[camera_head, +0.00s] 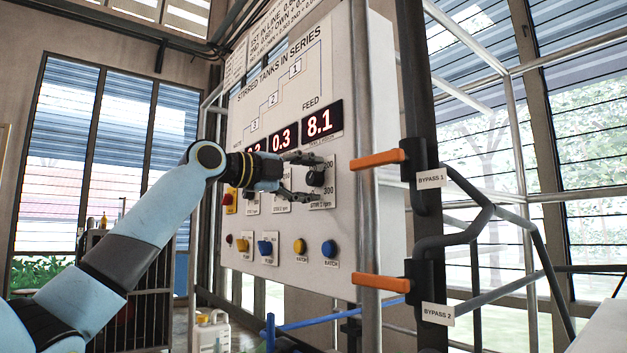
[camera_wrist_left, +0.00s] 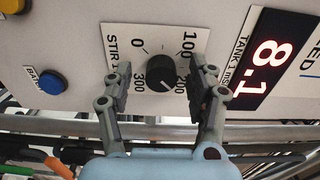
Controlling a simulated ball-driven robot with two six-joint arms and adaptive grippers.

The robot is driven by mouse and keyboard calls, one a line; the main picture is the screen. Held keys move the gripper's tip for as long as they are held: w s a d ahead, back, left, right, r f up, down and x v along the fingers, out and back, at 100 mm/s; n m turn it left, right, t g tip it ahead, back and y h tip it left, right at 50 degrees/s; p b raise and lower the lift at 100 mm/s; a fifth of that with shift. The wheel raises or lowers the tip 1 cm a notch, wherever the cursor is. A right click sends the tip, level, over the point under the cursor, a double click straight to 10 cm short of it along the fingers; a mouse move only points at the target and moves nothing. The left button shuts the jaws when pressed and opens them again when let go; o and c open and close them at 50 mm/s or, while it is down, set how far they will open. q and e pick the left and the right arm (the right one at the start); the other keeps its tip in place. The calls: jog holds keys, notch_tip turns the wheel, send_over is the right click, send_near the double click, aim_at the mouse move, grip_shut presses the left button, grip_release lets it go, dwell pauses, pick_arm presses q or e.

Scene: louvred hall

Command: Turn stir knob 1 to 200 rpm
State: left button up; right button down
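Stir knob 1 is a round black knob (camera_wrist_left: 161,74) on a white dial plate (camera_wrist_left: 150,43) marked 0, 100, 200 and 300. Its pointer is too small to read with certainty. In the head view the knob (camera_head: 315,178) sits at the right of the panel's knob row, below the 8.1 display. My left gripper (camera_head: 313,179) is at the knob, one finger above it and one below. In the left wrist view its fingers (camera_wrist_left: 161,80) stand on either side of the knob with gaps between, so it is open. My right gripper is not in view.
Other stir plates on the panel (camera_head: 340,80) are partly hidden by my left gripper. Several coloured buttons (camera_head: 299,246) run below. Orange bypass handles (camera_head: 379,159) stick out to the right of the panel. A white jug (camera_head: 212,331) stands low in front.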

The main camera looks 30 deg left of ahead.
pick_arm(q)
jog(key=b+v, duration=0.4)
jog(key=v, duration=0.3)
jog(key=shift+b, duration=0.35)
jog(key=shift+d, duration=0.1)
